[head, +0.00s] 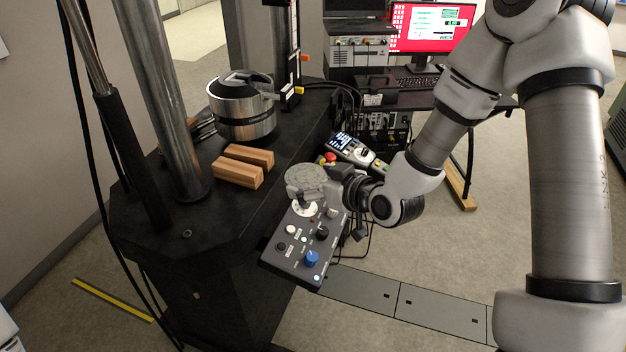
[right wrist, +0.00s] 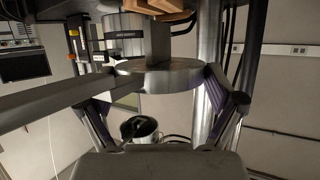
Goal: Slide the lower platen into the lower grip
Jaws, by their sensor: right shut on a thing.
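The lower platen (head: 305,178) is a grey round disc with a short stem below it. My right gripper (head: 326,182) is shut on the disc's edge and holds it in the air in front of the machine table. In the right wrist view the disc (right wrist: 158,80) sits between the two fingers, and its stem (right wrist: 158,42) points up in that inverted picture. A silver drum with a black top, seemingly the lower grip (head: 240,120), stands on the table, apart from the platen, farther back and left. Its opening cannot be made out. My left gripper is not in view.
Two wooden blocks (head: 240,167) lie on the black table (head: 150,225) before the drum. A steel column (head: 160,95) rises at the left. A control box (head: 290,262) sits below the platen, with a handset (head: 350,147) behind it.

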